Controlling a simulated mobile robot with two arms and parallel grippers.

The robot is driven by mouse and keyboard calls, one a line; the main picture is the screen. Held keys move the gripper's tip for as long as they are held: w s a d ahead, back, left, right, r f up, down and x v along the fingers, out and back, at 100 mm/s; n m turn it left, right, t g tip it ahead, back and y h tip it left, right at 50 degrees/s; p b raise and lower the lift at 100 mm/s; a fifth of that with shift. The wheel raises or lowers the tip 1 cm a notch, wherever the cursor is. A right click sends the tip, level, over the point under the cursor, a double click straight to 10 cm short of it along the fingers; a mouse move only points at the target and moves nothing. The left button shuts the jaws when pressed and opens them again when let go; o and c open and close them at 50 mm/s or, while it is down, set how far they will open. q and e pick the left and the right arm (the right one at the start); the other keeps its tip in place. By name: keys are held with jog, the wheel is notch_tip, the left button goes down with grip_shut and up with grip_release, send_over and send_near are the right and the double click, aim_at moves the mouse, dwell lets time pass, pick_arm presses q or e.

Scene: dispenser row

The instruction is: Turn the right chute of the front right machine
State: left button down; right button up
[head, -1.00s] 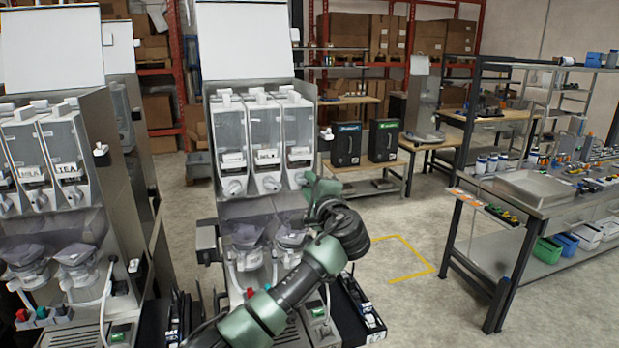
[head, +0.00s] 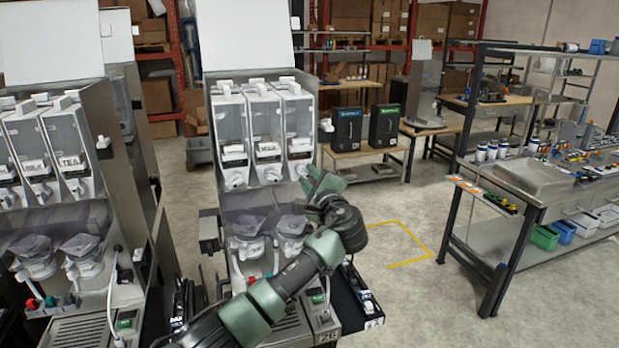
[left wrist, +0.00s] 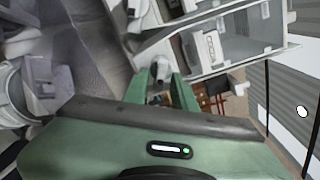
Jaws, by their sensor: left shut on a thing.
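The front right machine (head: 221,163) stands in the middle of the head view, with three clear canisters side by side over its white chutes. The left chute (head: 235,180) and middle chute (head: 272,174) are in plain sight. My left gripper (head: 306,174) is at the right chute, below the right canister (head: 298,125), and largely covers it. In the left wrist view, the green fingers of my left gripper (left wrist: 160,78) are closed around the white right chute (left wrist: 160,66). The exact turn of this chute is hard to tell. My right gripper is not in view.
Another dispenser machine (head: 128,225) stands close on the left. Clear mixing bowls (head: 291,226) sit below the chutes, near my left arm. A workbench (head: 505,215) stands at the right, with open floor (head: 410,275) before it.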

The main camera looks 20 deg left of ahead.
pick_arm(q)
jog(key=shift+f, duration=0.1)
jog(key=c, duration=1.5)
grip_release()
jog(key=shift+f, duration=0.1)
